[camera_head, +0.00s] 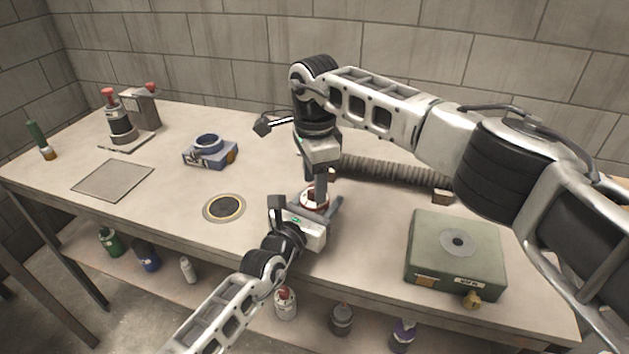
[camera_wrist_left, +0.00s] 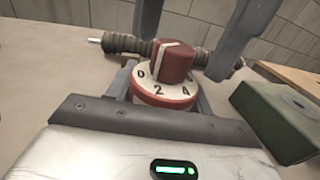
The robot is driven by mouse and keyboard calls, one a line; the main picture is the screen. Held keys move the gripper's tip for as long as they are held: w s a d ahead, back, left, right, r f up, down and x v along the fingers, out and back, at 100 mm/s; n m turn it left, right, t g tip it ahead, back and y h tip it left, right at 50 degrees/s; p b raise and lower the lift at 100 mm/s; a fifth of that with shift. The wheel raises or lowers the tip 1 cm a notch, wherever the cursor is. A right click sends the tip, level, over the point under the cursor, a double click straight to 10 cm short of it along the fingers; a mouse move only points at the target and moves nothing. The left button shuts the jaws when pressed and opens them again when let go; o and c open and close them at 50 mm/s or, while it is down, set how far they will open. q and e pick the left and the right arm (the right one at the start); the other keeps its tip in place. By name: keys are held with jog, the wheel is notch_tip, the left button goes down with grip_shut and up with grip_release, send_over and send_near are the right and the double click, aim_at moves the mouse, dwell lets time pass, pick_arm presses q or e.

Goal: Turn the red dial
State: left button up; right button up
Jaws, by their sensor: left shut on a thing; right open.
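The red dial (camera_head: 314,194) stands on the table's middle, largely hidden by my grippers in the head view. In the left wrist view the dial (camera_wrist_left: 174,62) is a red knob with a white pointer line, over a white ring marked 0, 2 and 4 and a red base (camera_wrist_left: 160,98). My left gripper (camera_head: 318,211) is low at the table, shut on the dial's base, its grey fingers on both sides. My right gripper (camera_head: 320,186) points down from above and is open. Its fingers (camera_wrist_left: 205,40) hang to the left and right of the knob; contact cannot be told.
A dark ribbed tube (camera_head: 395,171) lies behind the dial. A green box (camera_head: 455,255) with a brass knob stands at the right. Bottles stand on the lower shelf.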

jog(key=shift+f, duration=0.45)
jog(key=c, duration=1)
jog(key=shift+m, duration=0.3)
jog(key=m, duration=0.3)
jog(key=shift+r, duration=0.1)
jog(key=shift+m, duration=1.9)
